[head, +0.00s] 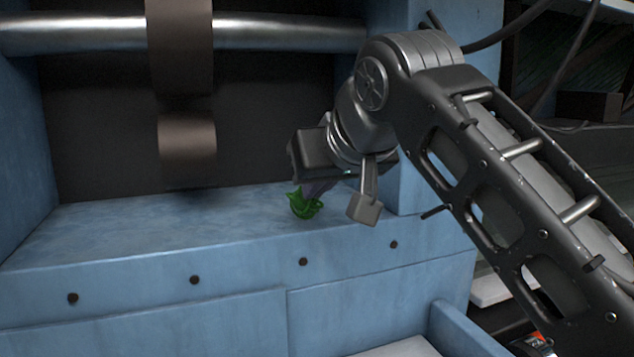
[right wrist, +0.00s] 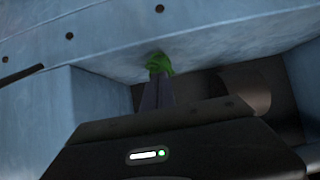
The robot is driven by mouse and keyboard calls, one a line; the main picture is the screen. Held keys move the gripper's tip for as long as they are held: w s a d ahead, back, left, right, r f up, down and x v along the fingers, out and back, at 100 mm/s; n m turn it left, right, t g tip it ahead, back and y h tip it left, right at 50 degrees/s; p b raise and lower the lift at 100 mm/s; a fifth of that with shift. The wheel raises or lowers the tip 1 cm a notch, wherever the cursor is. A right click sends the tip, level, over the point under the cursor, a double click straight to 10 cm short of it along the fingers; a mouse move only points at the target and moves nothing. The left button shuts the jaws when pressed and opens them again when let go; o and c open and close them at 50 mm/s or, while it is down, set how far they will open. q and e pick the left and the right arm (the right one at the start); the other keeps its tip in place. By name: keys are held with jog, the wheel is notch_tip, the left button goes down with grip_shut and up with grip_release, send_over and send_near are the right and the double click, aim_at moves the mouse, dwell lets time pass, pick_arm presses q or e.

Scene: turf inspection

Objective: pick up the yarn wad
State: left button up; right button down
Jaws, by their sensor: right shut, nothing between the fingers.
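The yarn wad (head: 304,206) is a small crumpled green clump on the blue ledge, near its front edge. In the right wrist view the wad (right wrist: 159,63) shows right at the ends of the fingers. My right gripper (head: 314,191) reaches down to the wad from the upper right; its fingers (right wrist: 158,82) are dark and together, with nothing between them. The fingertips overlap the wad in both views, and I cannot tell whether they touch it. The wad's side toward the gripper is partly hidden. My left gripper is not in view.
The blue ledge (head: 130,228) is clear to the left of the wad. A blue wall stands close behind and right of the gripper. A metal bar (head: 270,32) with a brown strip (head: 182,50) hanging from it crosses the recess above. Dark bolts line the ledge's front face.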

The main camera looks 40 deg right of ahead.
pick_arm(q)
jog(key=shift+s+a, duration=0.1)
pick_arm(e)
jog(key=shift+s+r, duration=0.1)
jog(key=shift+r, duration=0.15)
